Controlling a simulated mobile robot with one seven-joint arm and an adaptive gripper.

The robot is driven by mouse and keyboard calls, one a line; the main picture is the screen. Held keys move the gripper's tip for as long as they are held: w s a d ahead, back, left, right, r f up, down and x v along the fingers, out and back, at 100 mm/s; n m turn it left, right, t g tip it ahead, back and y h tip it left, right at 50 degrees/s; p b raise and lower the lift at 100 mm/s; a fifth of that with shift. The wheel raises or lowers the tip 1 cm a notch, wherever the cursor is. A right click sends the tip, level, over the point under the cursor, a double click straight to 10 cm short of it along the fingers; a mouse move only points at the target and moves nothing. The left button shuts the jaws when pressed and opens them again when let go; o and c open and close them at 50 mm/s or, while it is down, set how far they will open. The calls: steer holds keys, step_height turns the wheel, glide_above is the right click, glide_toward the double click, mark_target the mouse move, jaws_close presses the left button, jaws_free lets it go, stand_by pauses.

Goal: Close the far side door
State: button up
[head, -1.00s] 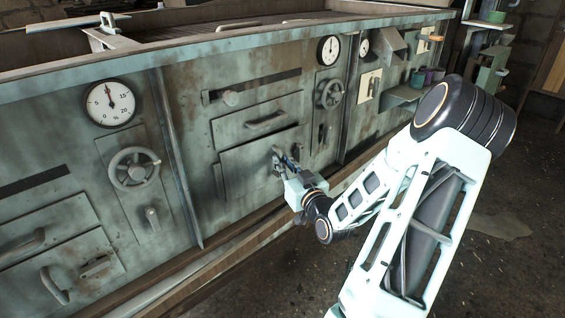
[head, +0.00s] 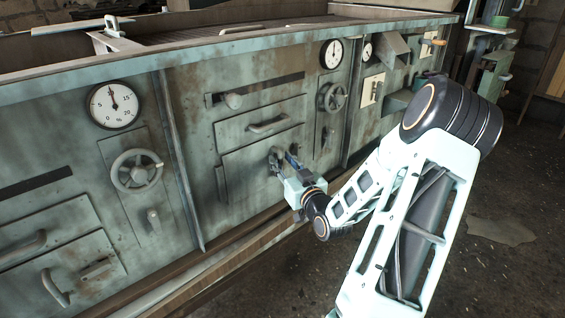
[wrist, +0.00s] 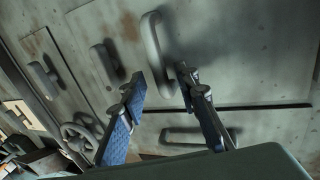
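The far side door (head: 240,172) is the lower grey-green metal door in the middle bay of the long cabinet in the head view.
A drawer with a bar handle (head: 268,124) is above the door. A handwheel (head: 333,97) is to its right, and another handwheel (head: 137,171) is to its left. A wooden ledge (head: 230,258) runs along the cabinet's foot. The floor (head: 475,265) at right is mostly clear.

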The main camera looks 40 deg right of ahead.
steer(key=shift+s, duration=0.1)
steer(key=v, duration=1.2)
